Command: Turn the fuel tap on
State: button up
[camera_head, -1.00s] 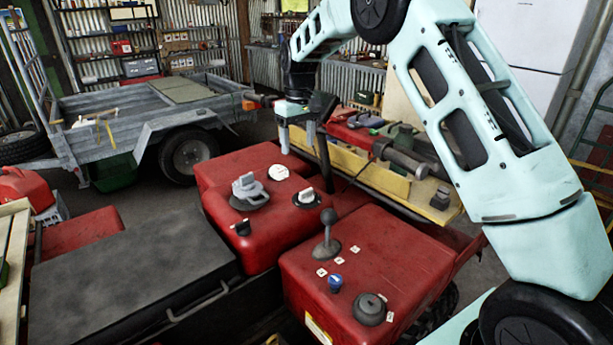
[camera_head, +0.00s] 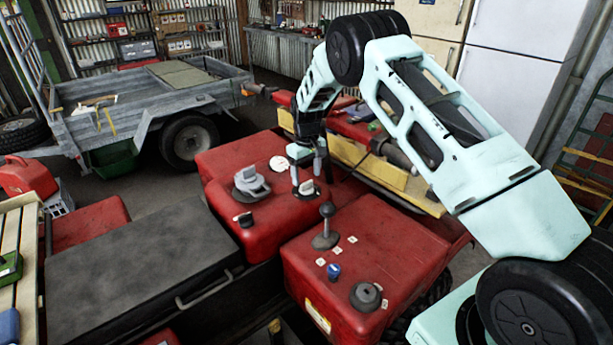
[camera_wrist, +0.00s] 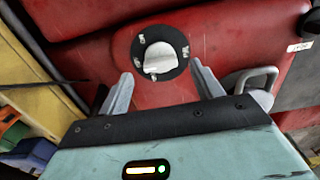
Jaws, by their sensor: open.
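A pale knob (camera_wrist: 160,57) sits on a round black plate (camera_wrist: 178,73) with small white marks around its rim, on a red panel. In the head view the knob (camera_head: 307,188) is on the red body, partly behind a finger. My gripper (camera_head: 307,174) is above it, pointing down. In the wrist view my gripper (camera_wrist: 161,74) is open, one finger on each side of the knob and apart from it.
A grey cap (camera_head: 250,184), a small black knob (camera_head: 244,219) and a white round dial (camera_head: 281,163) are close by. A tall lever (camera_head: 326,228) stands in front, near a blue knob (camera_head: 334,271). A yellow board (camera_head: 385,180) with tools lies behind.

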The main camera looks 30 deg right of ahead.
aim_at(306, 187)
jog(key=shift+f+p, duration=0.3)
jog(key=shift+f, duration=1.15)
jog(key=c, duration=1)
